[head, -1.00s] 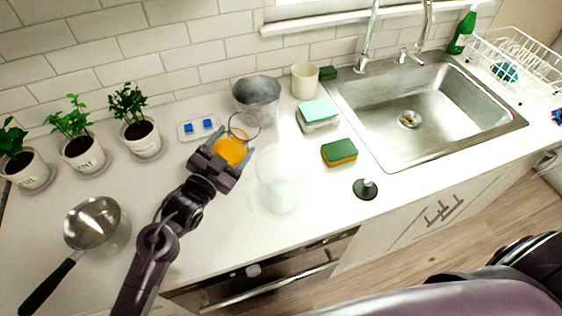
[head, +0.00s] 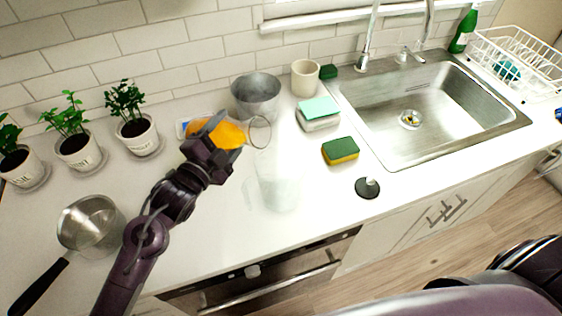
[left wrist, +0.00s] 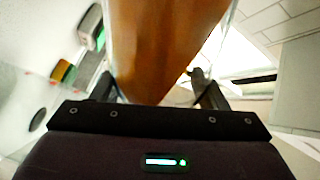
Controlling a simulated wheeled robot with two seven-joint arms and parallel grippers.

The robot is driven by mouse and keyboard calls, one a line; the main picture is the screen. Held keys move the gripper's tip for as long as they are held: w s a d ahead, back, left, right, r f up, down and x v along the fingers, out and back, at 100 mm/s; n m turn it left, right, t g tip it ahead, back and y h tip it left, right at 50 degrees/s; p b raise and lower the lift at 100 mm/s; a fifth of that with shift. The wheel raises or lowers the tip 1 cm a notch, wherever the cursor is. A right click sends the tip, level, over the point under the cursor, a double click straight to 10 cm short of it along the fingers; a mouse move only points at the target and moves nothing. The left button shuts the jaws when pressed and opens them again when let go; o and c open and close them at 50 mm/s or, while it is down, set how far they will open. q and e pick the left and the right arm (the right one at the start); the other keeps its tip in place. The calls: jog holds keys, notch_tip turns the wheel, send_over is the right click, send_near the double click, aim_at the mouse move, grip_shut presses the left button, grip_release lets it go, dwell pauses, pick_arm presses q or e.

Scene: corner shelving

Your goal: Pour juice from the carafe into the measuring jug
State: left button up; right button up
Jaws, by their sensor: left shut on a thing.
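The clear carafe with orange juice (head: 229,134) is in my left gripper (head: 212,147), which is shut on it above the counter. The carafe is tilted, with its round mouth toward the right. In the left wrist view the juice (left wrist: 165,40) fills the middle between the two dark fingers. The clear measuring jug (head: 279,187) stands upright on the counter, below and right of the carafe's mouth. It is faint, and no orange shows in it. I see no stream of juice. My right gripper is not in view.
A grey metal pot (head: 256,97), a cream cup (head: 305,78), a pale-green-topped sponge block (head: 319,113) and a green-yellow sponge (head: 340,151) stand near the sink (head: 440,105). Potted herbs (head: 134,130) and a saucepan (head: 88,225) are at left. The counter in front of the jug is clear.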

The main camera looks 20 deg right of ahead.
aim_at(225, 134)
pick_arm(q)
jog(key=shift+r, duration=0.45)
jog(key=shift+r+m, duration=0.4)
jog(key=shift+m, duration=0.4)
jog(key=shift+r, duration=0.15)
jog(key=shift+d+r+m, duration=0.1)
jog(key=shift+m, duration=0.2)
jog(key=shift+s+d+r, duration=0.1)
jog(key=shift+s+r, duration=0.1)
dwell(0.4)
jog(key=shift+s+d+r+m, duration=0.15)
jog(key=shift+m, duration=0.25)
dwell(1.2)
jog(key=shift+s+d+r, duration=0.15)
jog(key=shift+d+r, duration=0.05)
dwell(2.1)
